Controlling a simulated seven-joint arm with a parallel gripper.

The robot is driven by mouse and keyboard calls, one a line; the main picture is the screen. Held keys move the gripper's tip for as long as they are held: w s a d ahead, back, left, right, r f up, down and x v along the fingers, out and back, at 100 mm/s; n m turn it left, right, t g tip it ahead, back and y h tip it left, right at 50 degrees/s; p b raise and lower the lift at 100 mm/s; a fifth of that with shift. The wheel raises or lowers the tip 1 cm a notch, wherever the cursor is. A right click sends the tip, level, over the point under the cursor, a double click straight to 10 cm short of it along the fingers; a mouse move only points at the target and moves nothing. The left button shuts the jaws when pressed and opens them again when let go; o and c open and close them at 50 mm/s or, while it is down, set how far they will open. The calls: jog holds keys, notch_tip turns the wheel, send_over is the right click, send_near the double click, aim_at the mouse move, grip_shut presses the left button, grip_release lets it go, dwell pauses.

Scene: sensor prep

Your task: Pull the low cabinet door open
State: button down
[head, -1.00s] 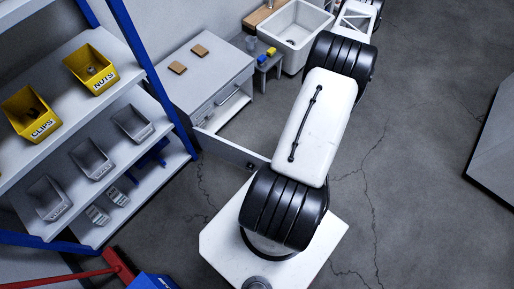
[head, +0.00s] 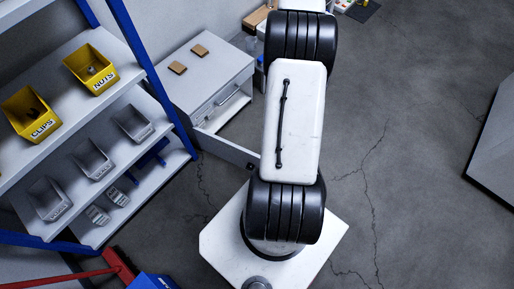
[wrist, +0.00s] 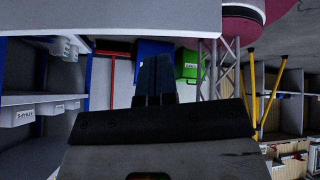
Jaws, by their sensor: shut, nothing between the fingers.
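The low cabinet (head: 222,68) is light grey and stands against the wall, with a drawer front (head: 214,100) above an open lower compartment (head: 230,110). Its door (head: 228,151) stands swung out from the left front corner, reaching right toward my arm; its far end is hidden behind the arm. My gripper (wrist: 154,65) shows in the wrist view as two dark fingers close together, shut and empty. A broad pale panel (wrist: 110,18) spans the top of that view; I cannot tell whether it is part of the cabinet. The gripper is not visible in the head view.
A blue-framed shelf with yellow bins (head: 90,70) and grey bins stands left of the cabinet. Two tan blocks (head: 177,68) lie on the cabinet top. A red-handled broom (head: 118,264) is at lower left. A green box (wrist: 187,64) shows in the wrist view.

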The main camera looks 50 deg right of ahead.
aim_at(254, 155)
jog(key=w+r+h, duration=0.1)
jog(key=w+d+m, duration=0.1)
jog(key=w, duration=0.1)
jog(key=w+r+m+h, duration=0.1)
jog(key=shift+w+d+r+h, duration=0.15)
jog(key=shift+w+r+h, duration=0.05)
jog(key=shift+r+h, duration=0.1)
jog(key=shift+f, duration=0.1)
jog(key=s+a+f, duration=0.1)
jog(key=a+f, duration=0.6)
jog(key=f, duration=0.2)
jog(key=shift+s+a, duration=0.15)
jog(key=shift+s, duration=0.25)
dwell(0.3)
jog(key=shift+a, duration=0.2)
dwell(0.4)
jog(key=shift+s+a+f, duration=0.1)
jog(key=shift+s+a, duration=0.2)
jog(key=shift+a, duration=0.55)
jog(key=shift+s+a, duration=0.25)
jog(key=shift+a, duration=0.55)
jog(key=shift+d, duration=0.15)
